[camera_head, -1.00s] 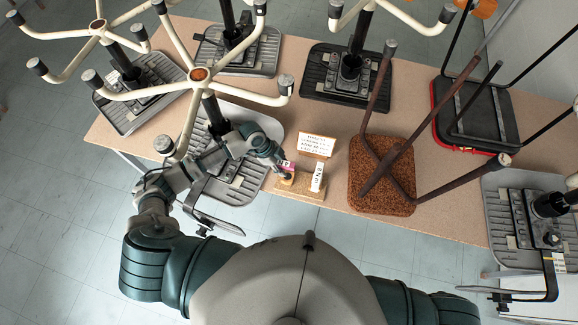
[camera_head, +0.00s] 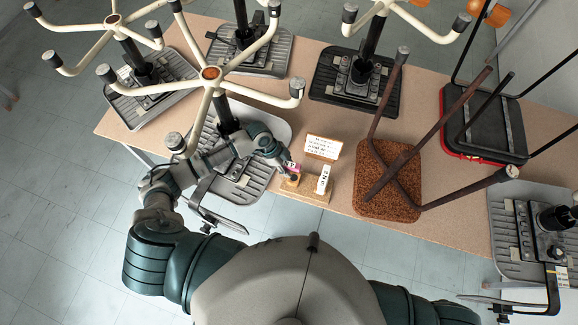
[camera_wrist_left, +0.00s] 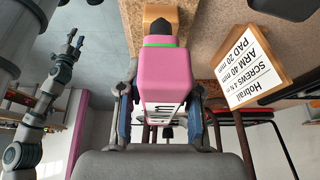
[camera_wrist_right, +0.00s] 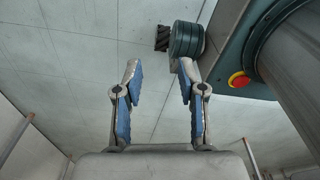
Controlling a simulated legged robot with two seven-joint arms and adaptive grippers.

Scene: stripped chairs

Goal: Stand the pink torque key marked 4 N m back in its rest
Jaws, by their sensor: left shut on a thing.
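My left gripper (camera_head: 283,166) is shut on the pink torque key (camera_wrist_left: 165,75) by its sides. In the left wrist view the key has a green band and a dark tip pointing at a wooden block, the rest (camera_wrist_left: 160,14). Whether the tip is in the rest or just above it, I cannot tell. In the head view the pink key (camera_head: 292,168) is over the left end of the rest (camera_head: 312,196), partly hidden by the gripper. A white-faced key (camera_head: 324,178) stands at the rest's right end. My right gripper (camera_wrist_right: 159,75) is open and empty over the floor.
A lettered card (camera_head: 322,147) on a wooden stand is just behind the rest. A brown chair seat (camera_head: 388,195) with crossed legs lies to its right. A grey chair base (camera_head: 240,180) with cream legs is close on the left, around my left arm. The table's front edge is near the rest.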

